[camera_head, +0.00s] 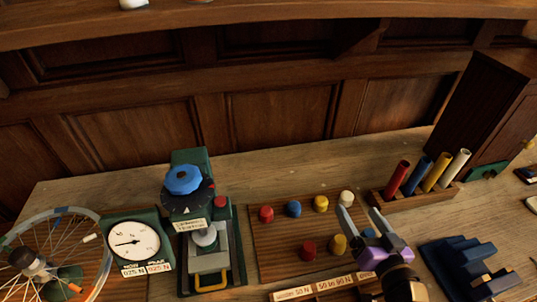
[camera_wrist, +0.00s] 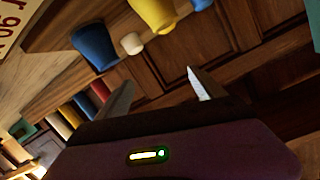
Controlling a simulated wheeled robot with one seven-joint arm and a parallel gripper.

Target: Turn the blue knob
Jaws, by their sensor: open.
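A large blue knob (camera_head: 184,179) sits on a dark dial on top of a green device (camera_head: 192,156) at centre left. Smaller blue pegs also show on the wooden board: one in the back row (camera_head: 293,208) and one at the right of the front row (camera_head: 369,233), partly hidden by my gripper. My gripper (camera_head: 357,210) is over the board's right side, well right of the large knob, with its fingers apart and nothing between them. In the wrist view my gripper's fingers (camera_wrist: 158,80) are apart, with a blue peg (camera_wrist: 95,46) beyond them; the large knob is not recognisable there.
Red (camera_head: 266,214), yellow (camera_head: 320,203) and white (camera_head: 346,198) pegs stand on the board. A round gauge (camera_head: 132,241) and spoked wheel (camera_head: 55,250) are left of the device. A rack of coloured tubes (camera_head: 413,200) and a dark blue stepped block (camera_head: 468,265) are at right.

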